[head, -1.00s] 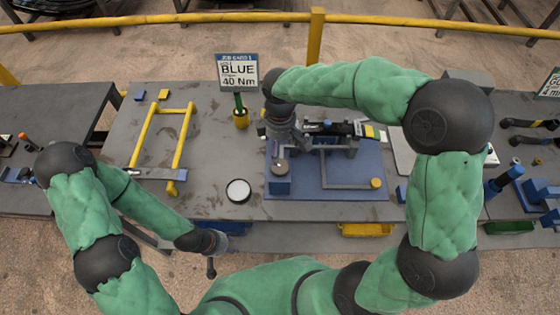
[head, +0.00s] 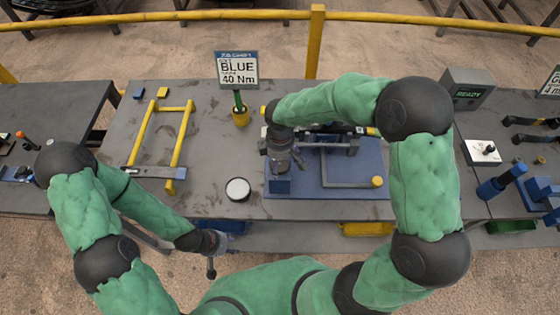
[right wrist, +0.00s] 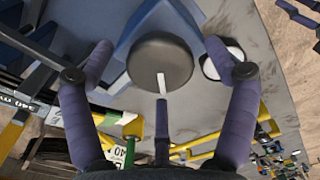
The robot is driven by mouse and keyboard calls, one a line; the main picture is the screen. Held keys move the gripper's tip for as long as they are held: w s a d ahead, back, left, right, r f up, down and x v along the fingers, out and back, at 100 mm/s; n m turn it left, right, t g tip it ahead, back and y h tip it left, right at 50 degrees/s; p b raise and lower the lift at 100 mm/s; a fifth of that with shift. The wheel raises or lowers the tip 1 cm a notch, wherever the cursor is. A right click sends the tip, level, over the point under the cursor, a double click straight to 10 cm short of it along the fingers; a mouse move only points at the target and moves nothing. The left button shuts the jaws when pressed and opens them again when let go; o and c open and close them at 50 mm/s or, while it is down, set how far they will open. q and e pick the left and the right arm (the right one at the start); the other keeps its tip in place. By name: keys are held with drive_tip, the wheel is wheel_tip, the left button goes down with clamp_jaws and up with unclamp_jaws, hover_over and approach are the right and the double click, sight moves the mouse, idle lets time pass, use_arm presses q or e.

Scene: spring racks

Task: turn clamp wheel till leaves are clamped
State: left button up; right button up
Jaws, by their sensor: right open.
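The clamp wheel is a dark round disc (right wrist: 160,62) with a white mark on its face, at the centre of the right wrist view. My right gripper (right wrist: 158,50) is open, with its purple fingers on either side of the wheel; whether they touch it cannot be told. In the head view the right gripper (head: 281,160) points down and hides the wheel. The blue clamp fixture (head: 340,180) stands on the bench; the dark leaves (head: 333,129) lie at its back, partly hidden by my right arm. My left gripper (head: 211,254) hangs by the bench's front edge, its jaws unclear.
A round white-topped item (head: 238,189) lies left of the fixture. A yellow frame (head: 153,140) stands further left. A sign reading BLUE 40 Nm (head: 238,70) stands behind. An L-shaped grey bar with a yellow knob (head: 377,182) is on the fixture's right.

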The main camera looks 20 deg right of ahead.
drive_tip(key=shift+c, duration=0.3)
drive_tip(key=c, duration=1.1)
drive_tip(key=shift+m, duration=0.3)
drive_tip(key=m+b, duration=0.2)
drive_tip(key=m, duration=0.3)
drive_tip(key=shift+f, duration=0.1)
drive_tip(key=m+b, duration=0.1)
drive_tip(key=m, duration=0.4)
drive_tip(key=shift+b, duration=0.3)
